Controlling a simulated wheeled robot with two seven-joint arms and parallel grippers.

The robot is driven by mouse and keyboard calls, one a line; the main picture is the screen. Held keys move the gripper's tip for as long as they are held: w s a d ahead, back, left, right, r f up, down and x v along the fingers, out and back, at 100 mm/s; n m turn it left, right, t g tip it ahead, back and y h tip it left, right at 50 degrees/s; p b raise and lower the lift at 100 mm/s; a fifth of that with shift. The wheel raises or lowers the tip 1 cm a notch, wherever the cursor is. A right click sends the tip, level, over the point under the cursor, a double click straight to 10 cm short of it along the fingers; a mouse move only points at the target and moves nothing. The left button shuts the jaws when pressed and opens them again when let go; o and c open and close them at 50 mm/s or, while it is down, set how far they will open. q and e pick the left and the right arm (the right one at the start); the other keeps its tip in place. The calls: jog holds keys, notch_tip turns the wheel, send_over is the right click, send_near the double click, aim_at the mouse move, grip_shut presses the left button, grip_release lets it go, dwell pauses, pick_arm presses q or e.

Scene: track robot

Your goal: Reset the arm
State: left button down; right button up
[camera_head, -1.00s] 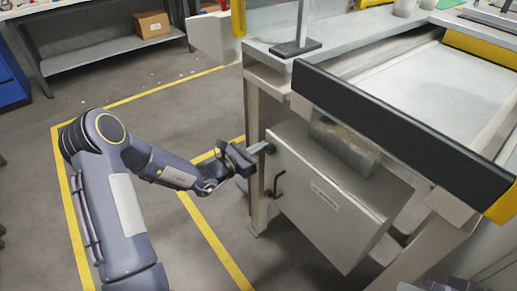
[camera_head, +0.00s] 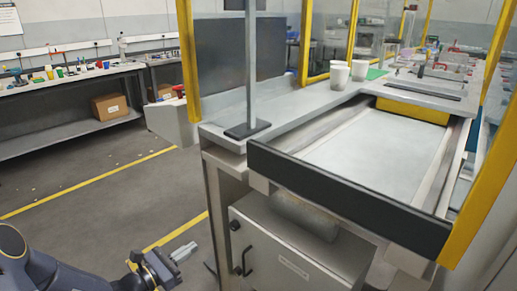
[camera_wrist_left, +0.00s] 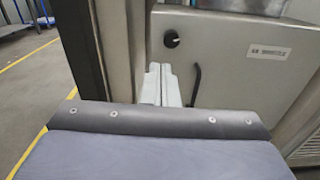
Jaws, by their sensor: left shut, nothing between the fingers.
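My left gripper (camera_head: 183,253) is at the lower left of the head view, with its pale fingers together and nothing between them. It is left of the grey cabinet (camera_head: 300,268) under the workbench and apart from it in the picture. My left arm comes in from the bottom left corner, mostly cut off. In the left wrist view the shut fingers (camera_wrist_left: 160,84) point forward, in front of the cabinet's left edge. The cabinet door (camera_wrist_left: 245,75) there shows a round black knob (camera_wrist_left: 171,39) and a dark handle (camera_wrist_left: 195,84). My right gripper is not in view.
The workbench has a dark front bar (camera_head: 345,200), a stand base (camera_head: 247,130) and white cups (camera_head: 339,74) on top. A shelf table (camera_head: 60,131) with a cardboard box (camera_head: 110,106) stands at the back left. The floor (camera_head: 100,205) between is open.

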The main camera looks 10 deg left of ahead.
pick_arm(q)
jog(key=s+d+r+m+g+h, duration=0.3)
jog(key=s+d+r+m+g, duration=0.65)
jog(key=s+m, duration=0.35)
jog(key=s+a+m+y, duration=0.4)
jog(key=s+m+y, duration=0.5)
jog(key=s+m, duration=0.45)
notch_tip(320, 180, up, 18)
jog(key=p, duration=1.7)
jog(key=shift+a+f+y+p, duration=0.2)
jog(key=shift+a+y+p, duration=0.2)
jog(key=shift+s+t, duration=0.1)
jog(key=shift+t, duration=0.15)
